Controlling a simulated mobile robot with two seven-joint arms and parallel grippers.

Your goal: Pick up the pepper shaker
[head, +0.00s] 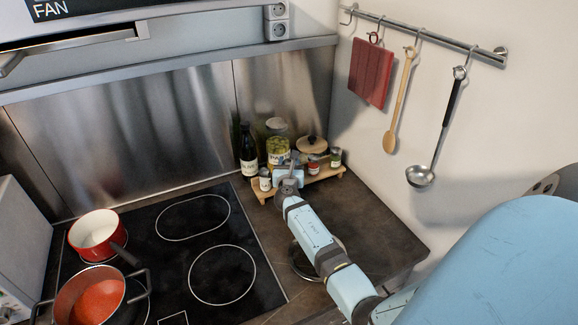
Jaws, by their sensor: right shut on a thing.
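My right gripper (289,166) is over the small wooden rack (326,175) in the back corner of the counter. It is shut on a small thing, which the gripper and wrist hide. I cannot make out from this view whether that thing is the pepper shaker. Small jars stand on the rack on both sides of the gripper: a white-labelled one (265,181) to the left, a red-labelled one (313,167) and a green-topped one (336,157) to the right. My left gripper is not in view.
A dark bottle (248,151), a jar of green contents (278,152) and a lidded pot (312,146) stand close behind. The hob (222,275) holds a red saucepan (95,230) and a pot of red sauce (98,300). A ladle (421,176) hangs on the right wall.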

